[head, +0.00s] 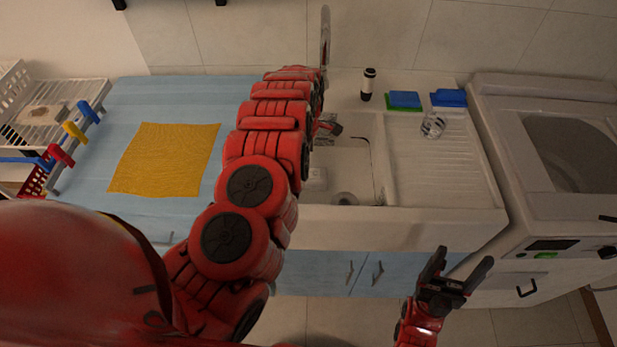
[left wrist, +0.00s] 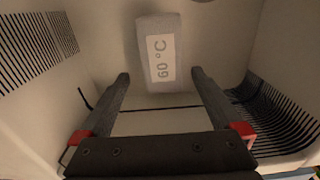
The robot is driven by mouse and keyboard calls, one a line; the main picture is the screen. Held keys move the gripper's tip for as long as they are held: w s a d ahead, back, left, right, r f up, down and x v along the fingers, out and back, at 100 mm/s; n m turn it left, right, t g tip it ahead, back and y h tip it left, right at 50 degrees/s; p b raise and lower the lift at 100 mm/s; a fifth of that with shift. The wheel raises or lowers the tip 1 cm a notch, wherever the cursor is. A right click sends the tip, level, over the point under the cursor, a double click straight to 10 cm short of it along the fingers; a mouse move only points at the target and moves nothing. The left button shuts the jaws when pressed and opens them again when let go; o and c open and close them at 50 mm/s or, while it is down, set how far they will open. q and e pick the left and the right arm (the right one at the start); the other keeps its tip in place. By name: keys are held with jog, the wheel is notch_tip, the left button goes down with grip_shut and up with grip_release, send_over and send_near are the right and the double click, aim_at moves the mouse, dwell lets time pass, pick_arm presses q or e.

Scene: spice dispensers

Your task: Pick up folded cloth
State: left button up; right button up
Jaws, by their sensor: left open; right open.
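A yellow cloth (head: 168,160) lies flat on the light blue counter at the left in the head view. I cannot tell whether it is folded. In the left wrist view, my left gripper (left wrist: 160,76) is open and empty, its fingers pointing at a pale grey block (left wrist: 148,75) with a white "60 °C" label. I cannot tell what this block is. In the head view my left arm reaches over the sink's left side and mostly hides that gripper. My right gripper (head: 464,258) is open and empty in front of the sink cabinet, away from the cloth.
A white sink (head: 375,150) has a ribbed drainboard (head: 440,165) at its right. A dish rack (head: 60,98) is at far left, a white appliance (head: 500,200) at right.

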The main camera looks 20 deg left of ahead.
aim_at(318, 179)
pick_arm(q)
jog(key=shift+s+a+f, duration=0.1)
jog(key=shift+s+f, duration=0.05)
jog(key=shift+f, duration=1.05)
jog(key=shift+f+p, duration=0.2)
jog(key=shift+p, duration=0.15)
jog(key=f, duration=0.3)
jog(key=shift+d+f+p, duration=0.1)
jog(key=shift+d+p, duration=0.15)
jog(key=shift+p, duration=0.1)
jog(key=shift+d+f, duration=0.1)
jog(key=shift+f, duration=0.6)
jog(key=c, duration=1.3)
jog(key=shift+r, duration=0.1)
